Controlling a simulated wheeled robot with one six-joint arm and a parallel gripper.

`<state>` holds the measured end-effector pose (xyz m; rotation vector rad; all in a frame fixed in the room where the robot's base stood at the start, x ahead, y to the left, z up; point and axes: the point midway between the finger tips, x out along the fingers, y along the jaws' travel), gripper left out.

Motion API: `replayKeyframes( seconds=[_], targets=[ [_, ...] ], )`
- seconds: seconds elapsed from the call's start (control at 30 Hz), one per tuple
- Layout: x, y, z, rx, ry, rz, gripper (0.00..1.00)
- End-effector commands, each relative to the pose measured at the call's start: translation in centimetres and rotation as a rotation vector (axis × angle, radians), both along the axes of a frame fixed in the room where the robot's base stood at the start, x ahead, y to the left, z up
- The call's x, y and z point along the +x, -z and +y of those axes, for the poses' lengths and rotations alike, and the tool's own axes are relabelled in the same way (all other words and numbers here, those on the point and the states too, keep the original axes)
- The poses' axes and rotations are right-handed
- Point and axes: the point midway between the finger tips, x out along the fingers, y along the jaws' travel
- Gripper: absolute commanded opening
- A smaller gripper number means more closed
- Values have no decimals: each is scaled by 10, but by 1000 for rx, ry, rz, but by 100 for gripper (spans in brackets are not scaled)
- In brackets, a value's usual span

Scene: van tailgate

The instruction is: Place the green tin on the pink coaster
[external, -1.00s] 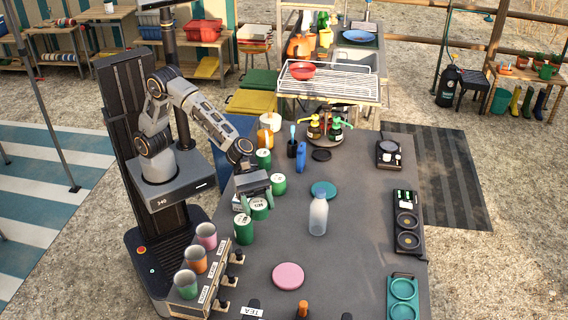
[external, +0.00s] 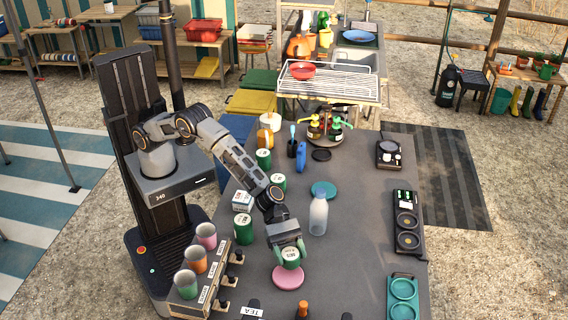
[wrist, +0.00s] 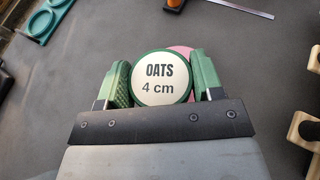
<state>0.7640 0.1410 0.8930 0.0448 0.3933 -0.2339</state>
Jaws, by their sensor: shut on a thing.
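The green tin (external: 290,262) is held between the fingers of my gripper (external: 288,248), over the pink coaster (external: 289,279). In the wrist view the tin's white lid (wrist: 161,79) reads "OATS 4 cm", with both green finger pads of my gripper (wrist: 161,82) pressed at its sides. A sliver of the pink coaster (wrist: 184,50) shows behind the tin; the rest is hidden under it. I cannot tell whether the tin's base touches the coaster.
Other green tins (external: 243,229) stand to the left and behind. A clear bottle (external: 318,214) stands behind and right of my gripper. The table right of the coaster is clear.

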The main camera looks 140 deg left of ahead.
Motion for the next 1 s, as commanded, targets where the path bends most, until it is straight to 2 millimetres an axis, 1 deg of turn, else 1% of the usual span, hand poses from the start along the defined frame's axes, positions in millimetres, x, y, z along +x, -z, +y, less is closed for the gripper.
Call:
replayKeyframes(
  seconds=[0.03, 0.1, 0.2, 0.47, 0.67, 0.7, 0.93, 1.0],
  targets=[
    [0, 7, 0, -1, 1, 2, 36],
    [0, 14, 0, 0, 1, 1, 36],
    [0, 19, 0, -1, 0, 0, 36],
    [0, 19, 0, 1, 0, -1, 36],
    [0, 24, 0, 0, 0, -1, 36],
    [0, 23, 0, 0, 0, 0, 62],
    [-1, 23, 0, 0, 0, 0, 84],
    [-1, 23, 0, 0, 0, 0, 86]
  ],
)
